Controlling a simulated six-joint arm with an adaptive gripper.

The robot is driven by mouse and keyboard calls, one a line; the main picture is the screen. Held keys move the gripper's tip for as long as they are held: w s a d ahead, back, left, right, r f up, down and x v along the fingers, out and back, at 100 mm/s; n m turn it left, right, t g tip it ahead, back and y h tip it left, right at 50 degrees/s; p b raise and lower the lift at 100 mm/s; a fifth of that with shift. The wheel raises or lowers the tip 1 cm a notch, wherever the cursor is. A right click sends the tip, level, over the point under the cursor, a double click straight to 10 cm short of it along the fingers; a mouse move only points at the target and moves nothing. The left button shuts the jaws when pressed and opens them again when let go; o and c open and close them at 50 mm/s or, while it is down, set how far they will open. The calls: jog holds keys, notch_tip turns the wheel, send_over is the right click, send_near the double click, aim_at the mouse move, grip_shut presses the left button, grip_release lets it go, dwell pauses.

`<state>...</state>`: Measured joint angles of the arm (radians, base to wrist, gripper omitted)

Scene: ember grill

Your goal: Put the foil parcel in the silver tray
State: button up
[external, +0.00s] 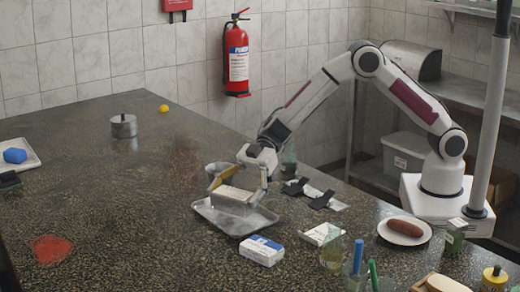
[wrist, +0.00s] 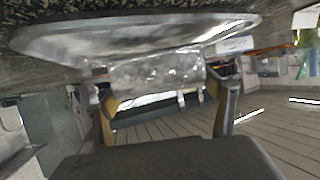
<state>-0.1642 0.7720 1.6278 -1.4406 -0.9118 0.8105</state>
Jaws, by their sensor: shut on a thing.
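The silver tray (external: 262,217) lies on the dark stone counter; its rim (wrist: 75,45) spans the top of the wrist view. My gripper (external: 237,191) is over the tray and shut on the foil parcel (external: 233,197), a pale silvery block. In the wrist view the crinkled parcel (wrist: 158,72) sits between my two fingers (wrist: 165,100). The parcel is over the tray's inside area, but I cannot tell whether it touches the tray floor. Part of the tray is hidden behind the parcel and fingers.
A blue-and-white box (external: 262,251) and a white packet (external: 321,234) lie near the tray's front right. Black-banded items (external: 308,192) lie to its right. A plate with a sausage (external: 404,229) is farther right. The counter left of the tray is mostly clear.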

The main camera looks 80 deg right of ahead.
jog(key=shift+f, duration=0.8)
jog(key=shift+f, duration=0.15)
jog(key=o, duration=1.4)
jog(key=shift+c, duration=0.2)
jog(key=shift+d+r, duration=0.15)
jog(key=shift+r, duration=0.05)
jog(key=v, duration=1.1)
jog(key=shift+s+d+r, duration=0.15)
jog(key=shift+d+r, duration=0.05)
jog(key=shift+d, duration=0.05)
